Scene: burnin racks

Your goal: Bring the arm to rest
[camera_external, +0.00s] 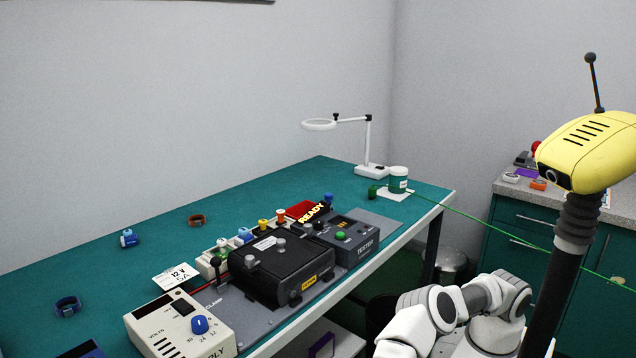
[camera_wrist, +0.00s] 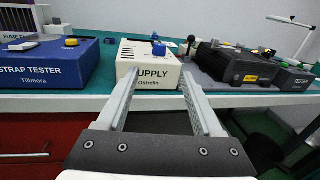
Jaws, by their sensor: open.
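My gripper (camera_wrist: 155,98) shows in the wrist view with its two grey fingers apart and nothing between them. It points at the front of the bench, with the beige supply box (camera_wrist: 148,66) beyond the fingertips. I cannot tell whether the fingers touch the box. In the external view my white and grey arm (camera_external: 455,305) is folded low at the right, clear of the bench top, and the gripper itself is not visible there. The beige supply box (camera_external: 178,325) with its blue knob stands on the bench at the lower left.
The teal bench (camera_external: 110,270) holds a black clamp fixture (camera_external: 280,268), a grey tester (camera_external: 345,238) with a green button, and a magnifier lamp (camera_external: 368,145). A blue strap tester (camera_wrist: 45,65) stands left of the supply. A thin green line (camera_external: 520,242) crosses at the right.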

